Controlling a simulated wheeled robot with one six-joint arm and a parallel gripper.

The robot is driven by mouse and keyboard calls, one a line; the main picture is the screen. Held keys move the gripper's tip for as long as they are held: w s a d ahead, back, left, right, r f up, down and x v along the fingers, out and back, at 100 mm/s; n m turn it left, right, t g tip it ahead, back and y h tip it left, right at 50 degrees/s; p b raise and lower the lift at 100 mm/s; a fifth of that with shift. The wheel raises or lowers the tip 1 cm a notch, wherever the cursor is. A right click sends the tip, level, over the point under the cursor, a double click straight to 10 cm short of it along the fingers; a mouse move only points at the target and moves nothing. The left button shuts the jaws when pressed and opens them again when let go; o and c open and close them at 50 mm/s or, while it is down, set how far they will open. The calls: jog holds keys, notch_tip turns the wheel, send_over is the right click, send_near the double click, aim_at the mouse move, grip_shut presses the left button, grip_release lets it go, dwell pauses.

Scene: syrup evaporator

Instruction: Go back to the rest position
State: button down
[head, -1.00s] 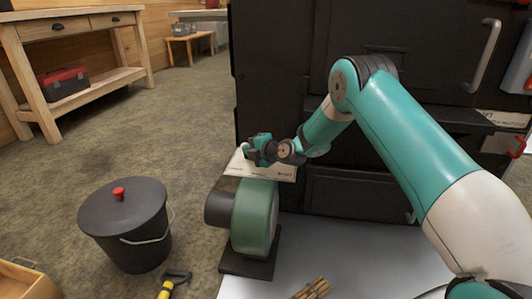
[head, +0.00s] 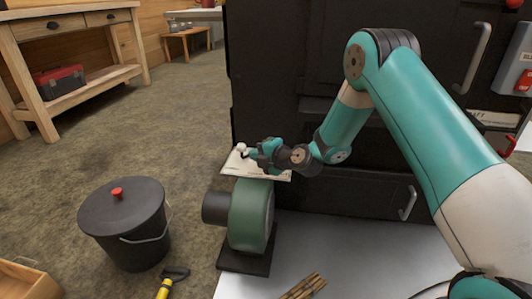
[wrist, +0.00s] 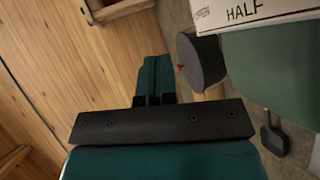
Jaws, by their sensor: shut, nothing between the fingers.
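My gripper (head: 255,153) is in front of the dark evaporator (head: 290,60), above the green blower (head: 250,215). In the wrist view its teal fingers (wrist: 154,75) are together with nothing between them. A white label plate (head: 232,170) sits on top of the blower, just below the gripper. It also shows in the wrist view (wrist: 245,12), with the word HALF on it. A small white knob (head: 241,147) shows right by the fingertips in the head view. I cannot tell whether the fingers touch it.
A black lidded bucket (head: 125,225) stands on the floor at left, with a yellow-handled tool (head: 170,285) beside it. A bundle of sticks (head: 303,287) lies at the front. A wooden bench (head: 75,75) with a red toolbox (head: 60,82) is farther back. Floor between is clear.

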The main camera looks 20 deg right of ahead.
jog(key=s+a+r+m+g+y+p, duration=0.1)
jog(key=s+a+r+m+g+p, duration=0.25)
jog(key=s+r, duration=0.55)
jog(key=s+a+r+m+g+y+p, duration=0.1)
jog(key=s+a+r+g+p, duration=0.1)
jog(key=s+a+r+g, duration=0.5)
jog(key=s+d+r+m+g+h+p, duration=0.15)
jog(key=s+r+m, duration=0.25)
jog(key=s, duration=0.4)
jog(key=s+d+r+m+h+p, duration=0.2)
jog(key=s+r+m, duration=0.25)
jog(key=s, duration=0.45)
jog(key=s+d+r+m+g+h+p, duration=0.1)
jog(key=s+d+r+m+p, duration=0.15)
jog(key=s+r, duration=0.4)
notch_tip(320, 180, up, 36)
jog(key=s+m+p, duration=0.1)
jog(key=p, duration=3.6)
jog(key=shift+s+a+f, duration=0.15)
jog(key=shift+s+a, duration=0.15)
jog(key=shift+s, duration=0.1)
jog(key=shift+s, duration=0.1)
